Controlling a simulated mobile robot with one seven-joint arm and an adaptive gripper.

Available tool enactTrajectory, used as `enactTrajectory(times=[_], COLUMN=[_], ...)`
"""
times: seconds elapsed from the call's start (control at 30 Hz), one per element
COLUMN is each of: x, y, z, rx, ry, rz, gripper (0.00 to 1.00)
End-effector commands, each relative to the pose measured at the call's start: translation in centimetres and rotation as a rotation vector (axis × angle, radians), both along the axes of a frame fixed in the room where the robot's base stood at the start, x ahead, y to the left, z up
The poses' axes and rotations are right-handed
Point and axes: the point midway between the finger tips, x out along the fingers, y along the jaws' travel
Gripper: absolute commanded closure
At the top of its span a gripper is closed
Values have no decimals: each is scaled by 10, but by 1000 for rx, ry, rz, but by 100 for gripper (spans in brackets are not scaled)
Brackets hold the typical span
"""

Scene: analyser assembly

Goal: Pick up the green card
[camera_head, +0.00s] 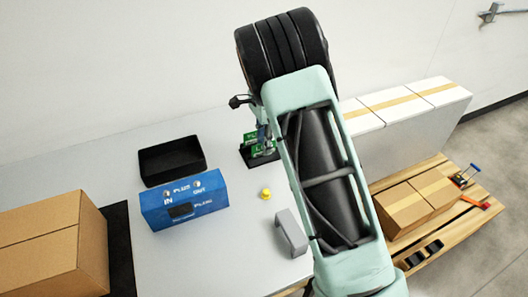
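Green cards (250,138) stand at a small black holder on the table, just left of my arm. They look like circuit boards with pale markings, and I cannot tell how many there are. My gripper (264,141) is only partly in view, since my arm covers most of it. A dark finger part reaches down at the cards. I cannot tell whether it touches or holds one. The black holder (259,161) shows below the cards, with its right side hidden behind my arm.
A blue box (168,212) marked IN and OUT stands on the white table, with an empty black tray (171,160) behind it. A small yellow object (266,193) and a grey block (291,233) lie nearby. Cardboard boxes (45,245) stand at left; more boxes (415,203) are right.

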Motion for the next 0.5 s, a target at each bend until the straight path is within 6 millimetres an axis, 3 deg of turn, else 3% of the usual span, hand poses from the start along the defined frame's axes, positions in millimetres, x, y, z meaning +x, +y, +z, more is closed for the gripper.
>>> enactTrajectory(times=[0.23,0.43,0.5], x=[0,0,0], y=[0,0,0], z=[-1,-1,-1], rx=[0,1,0], ry=[0,0,0], rz=[0,0,0], gripper=[78,100,100])
